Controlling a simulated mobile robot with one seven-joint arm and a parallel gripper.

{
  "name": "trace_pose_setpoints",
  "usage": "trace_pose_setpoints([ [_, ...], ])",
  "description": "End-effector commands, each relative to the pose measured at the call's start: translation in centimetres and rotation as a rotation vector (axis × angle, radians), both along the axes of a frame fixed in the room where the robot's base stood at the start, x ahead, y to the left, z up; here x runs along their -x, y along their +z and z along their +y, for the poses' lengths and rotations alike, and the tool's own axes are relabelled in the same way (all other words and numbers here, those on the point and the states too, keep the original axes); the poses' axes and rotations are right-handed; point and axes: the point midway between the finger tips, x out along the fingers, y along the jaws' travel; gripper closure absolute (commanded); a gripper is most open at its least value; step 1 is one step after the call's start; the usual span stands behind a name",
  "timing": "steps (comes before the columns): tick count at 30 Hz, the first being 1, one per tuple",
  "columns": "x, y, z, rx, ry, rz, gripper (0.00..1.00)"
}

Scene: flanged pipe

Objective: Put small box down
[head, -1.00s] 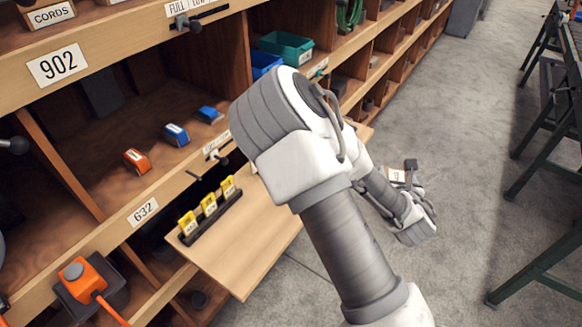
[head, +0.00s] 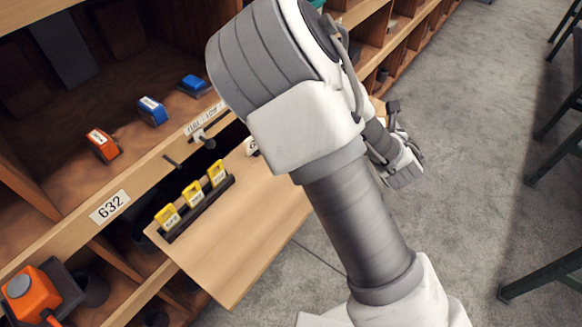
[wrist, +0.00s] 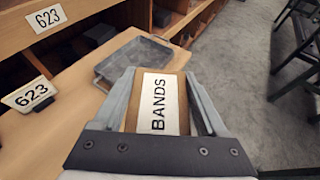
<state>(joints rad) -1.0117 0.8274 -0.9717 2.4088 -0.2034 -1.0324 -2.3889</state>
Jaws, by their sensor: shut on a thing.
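In the wrist view, the small box (wrist: 157,103) is brown with a white label reading BANDS. It sits between the two fingers of my gripper (wrist: 157,85), which is shut on it. The box is above or near a light wooden shelf board (wrist: 65,120); I cannot tell if it touches it. In the head view, my gripper (head: 397,160) is at the right, past my forearm and beyond the pull-out board (head: 235,235). The box is not clear there.
A grey tray (wrist: 135,60) lies on the board just past the box. A tent sign reading 623 (wrist: 30,95) stands at left. Yellow tags in a black holder (head: 195,207) stand on the pull-out board. Green trestle legs (head: 545,275) stand at right. The floor (head: 455,150) between is clear.

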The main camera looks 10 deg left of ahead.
Motion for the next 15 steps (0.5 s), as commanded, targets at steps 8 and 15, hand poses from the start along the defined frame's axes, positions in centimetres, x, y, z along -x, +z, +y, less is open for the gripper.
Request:
trace_pose_setpoints([
  [8, 0.2, -4.0, 7.2, -0.004, 0.140, -0.006, 1.00],
  [15, 0.9, -5.1, 11.2, 0.003, 0.222, -0.006, 1.00],
])
